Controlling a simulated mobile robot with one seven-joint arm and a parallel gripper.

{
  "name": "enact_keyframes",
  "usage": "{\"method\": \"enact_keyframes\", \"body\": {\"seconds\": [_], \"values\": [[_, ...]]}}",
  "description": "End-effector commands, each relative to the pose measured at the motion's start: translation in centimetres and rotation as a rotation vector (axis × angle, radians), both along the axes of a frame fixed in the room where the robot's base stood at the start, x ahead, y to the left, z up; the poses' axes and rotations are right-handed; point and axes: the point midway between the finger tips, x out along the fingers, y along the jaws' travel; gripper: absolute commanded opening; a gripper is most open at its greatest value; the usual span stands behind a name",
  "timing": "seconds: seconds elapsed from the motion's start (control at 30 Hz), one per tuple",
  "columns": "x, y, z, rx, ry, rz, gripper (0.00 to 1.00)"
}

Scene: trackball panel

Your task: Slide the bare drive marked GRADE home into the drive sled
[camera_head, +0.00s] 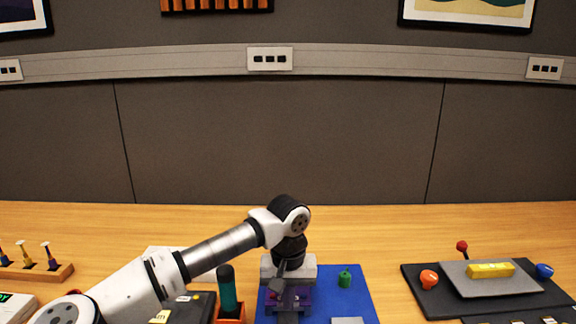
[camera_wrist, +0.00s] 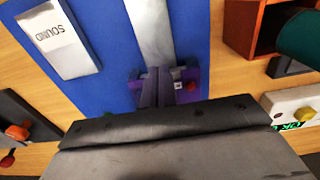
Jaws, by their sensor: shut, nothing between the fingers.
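A purple sled-like part (camera_head: 303,296) sits on the blue mat (camera_head: 352,293), in front of a pale grey block (camera_head: 308,270). My gripper (camera_head: 281,287) is shut and empty, low over the purple part, which also shows in the wrist view (camera_wrist: 188,86). There, my gripper (camera_wrist: 157,84) partly covers it; contact cannot be told. A grey strip (camera_wrist: 152,35) runs from the purple part along the mat; whether it is a drive cannot be told. A silver drive marked SOUND (camera_wrist: 59,41) lies apart on the mat. No GRADE marking is readable.
A green knob-like piece (camera_head: 345,277) stands on the mat's right. An orange holder (camera_head: 230,316) with a dark green cylinder (camera_head: 227,290) stands close left. A dark panel (camera_head: 420,285) with coloured knobs is at right. A wooden rack (camera_head: 40,272) is far left.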

Motion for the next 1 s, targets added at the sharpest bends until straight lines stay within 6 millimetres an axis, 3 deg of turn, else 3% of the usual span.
{"method": "enact_keyframes", "body": {"seconds": [0.7,1.0], "values": [[-0.6,0.0,4.4,0.002,-0.001,0.001,0.00],[-0.7,0.0,4.6,0.001,0.000,0.001,0.00]]}}
